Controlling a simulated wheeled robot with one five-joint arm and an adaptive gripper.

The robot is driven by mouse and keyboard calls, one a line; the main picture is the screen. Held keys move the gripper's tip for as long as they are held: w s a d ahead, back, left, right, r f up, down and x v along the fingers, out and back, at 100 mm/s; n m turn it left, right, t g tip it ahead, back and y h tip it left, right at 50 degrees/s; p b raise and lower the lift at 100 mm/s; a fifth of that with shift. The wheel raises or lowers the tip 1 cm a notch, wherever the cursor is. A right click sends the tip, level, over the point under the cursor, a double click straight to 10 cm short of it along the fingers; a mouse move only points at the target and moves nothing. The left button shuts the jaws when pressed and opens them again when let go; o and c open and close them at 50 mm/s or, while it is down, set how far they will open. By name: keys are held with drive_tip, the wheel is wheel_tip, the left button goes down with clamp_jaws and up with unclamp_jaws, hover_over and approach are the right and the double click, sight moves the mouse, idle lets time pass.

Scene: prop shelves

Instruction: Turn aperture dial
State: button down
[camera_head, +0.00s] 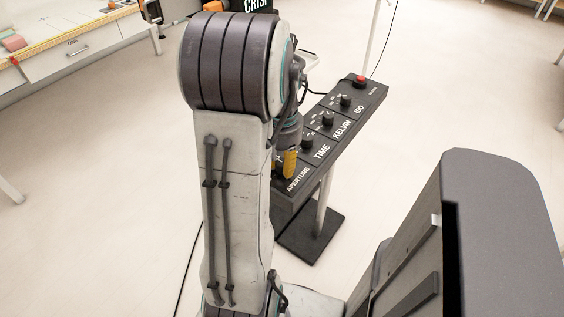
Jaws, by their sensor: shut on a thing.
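A long black control panel (357,126) stands on a pole with a dark base plate. It has several dials in a row, with the labels APERTURE, TIME, KELVIN and ISO. The APERTURE label (298,180) is at the near end. My gripper (287,164), with yellow fingers, points down onto the panel just above this label and is shut on the aperture dial. The dial itself is hidden by my gripper and my arm. The time dial (307,141) is close to the right of my gripper.
The kelvin dial (327,118) and ISO dial (345,100) are farther up the panel, with a red button (360,80) at the far end. A thin pole and a black cable rise behind it. A white desk (75,45) stands at the upper left. The floor around is clear.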

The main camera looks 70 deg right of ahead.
sight(282, 162)
drive_tip(key=shift+n, duration=0.9)
drive_tip(key=shift+f, duration=0.1)
drive_tip(key=c, duration=0.9)
unclamp_jaws()
wheel_tip(282, 162, up, 12)
idle(0.5)
